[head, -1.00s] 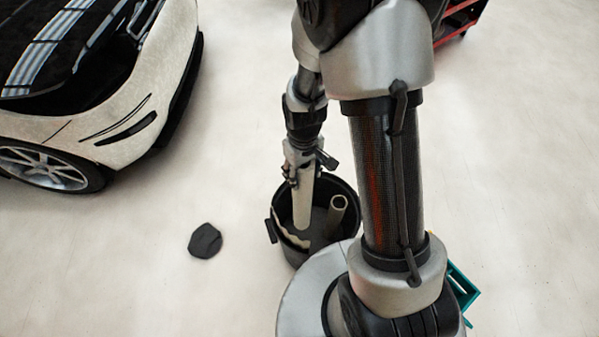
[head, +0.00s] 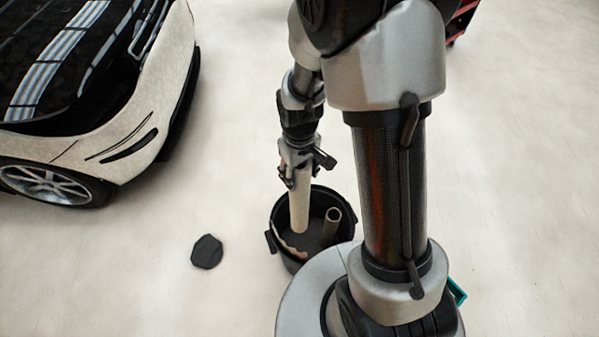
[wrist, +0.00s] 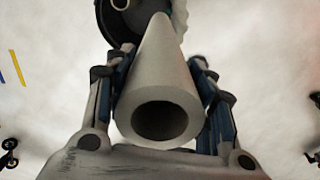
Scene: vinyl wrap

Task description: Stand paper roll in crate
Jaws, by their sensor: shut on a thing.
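My gripper (head: 296,176) is shut on a pale paper roll (head: 300,208), which hangs close to upright below it. The crate is a round black bin (head: 274,240) on the floor. The roll's lower end shows over the bin's inside; I cannot tell how deep it reaches or whether it touches. In the wrist view the roll (wrist: 165,108) lies between both fingers, its hollow near end facing the camera. The dark bin (wrist: 110,28) shows beyond its far end.
Another tube (head: 332,224) leans inside the bin at the right, and a torn pale sheet (head: 290,249) lies along its left inner side. A black rag (head: 207,251) lies on the floor. A white car (head: 120,130) stands left.

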